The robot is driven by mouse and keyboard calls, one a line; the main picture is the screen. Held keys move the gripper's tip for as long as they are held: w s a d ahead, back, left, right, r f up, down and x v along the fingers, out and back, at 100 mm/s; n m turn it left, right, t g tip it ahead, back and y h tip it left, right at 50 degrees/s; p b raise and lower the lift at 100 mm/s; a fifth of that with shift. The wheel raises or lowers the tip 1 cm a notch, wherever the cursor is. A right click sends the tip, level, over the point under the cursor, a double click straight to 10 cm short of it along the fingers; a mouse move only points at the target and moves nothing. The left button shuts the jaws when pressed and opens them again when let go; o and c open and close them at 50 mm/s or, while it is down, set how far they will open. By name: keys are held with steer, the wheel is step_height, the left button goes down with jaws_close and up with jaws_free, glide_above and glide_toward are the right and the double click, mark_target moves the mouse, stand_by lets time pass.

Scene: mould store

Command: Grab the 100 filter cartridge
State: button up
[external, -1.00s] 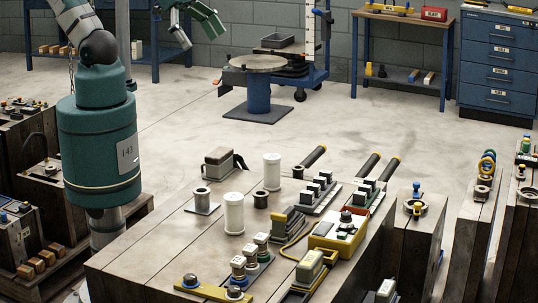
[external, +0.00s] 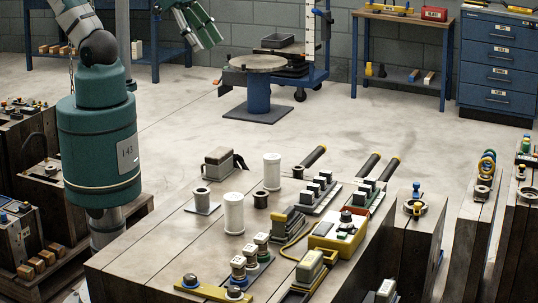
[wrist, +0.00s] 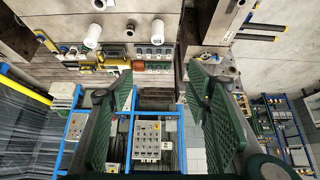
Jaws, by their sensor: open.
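Two white cylinders that look like filter cartridges stand upright on the wooden table. One cylinder (external: 272,172) is farther back and the other cylinder (external: 234,213) is nearer the front. No number is legible on either, so I cannot tell which is the 100. Two white cylinders, one on the left (wrist: 92,36) and one on the right (wrist: 157,31), also show near the top of the wrist view. My gripper (external: 203,42) is high at the top of the external view, well away from both. In the wrist view its green fingers (wrist: 158,76) are wide apart and empty.
Dark spools (external: 261,199), a grey block (external: 222,163), black bars with yellow ends (external: 369,166), switch rows (external: 320,192) and a yellow control box (external: 338,232) crowd the table (external: 145,248). A round pedestal (external: 258,90) stands behind on open floor.

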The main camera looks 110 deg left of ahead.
steer(key=shift+w, duration=0.1)
stand_by(0.3)
steer(key=n+g+b, duration=0.4)
steer(key=n+g, duration=0.1)
steer(key=n, duration=0.8)
glide_above(273, 156)
steer(key=s, duration=0.4)
step_height(273, 156, down, 19)
steer(key=w+f+n, duration=0.1)
steer(key=f, duration=0.2)
steer(key=w+f+n+g, duration=0.1)
steer(key=f, duration=0.3)
steer(key=w+f+n+g+b, duration=0.1)
steer(key=f, duration=0.2)
steer(key=shift+w+f+n, duration=0.25)
steer(key=shift+w+n, duration=0.15)
steer(key=shift+w+f, duration=0.1)
steer(key=shift+f, duration=0.5)
steer(key=shift+f, duration=0.1)
steer(key=shift+f+b, duration=0.4)
steer(key=shift+f, duration=0.8)
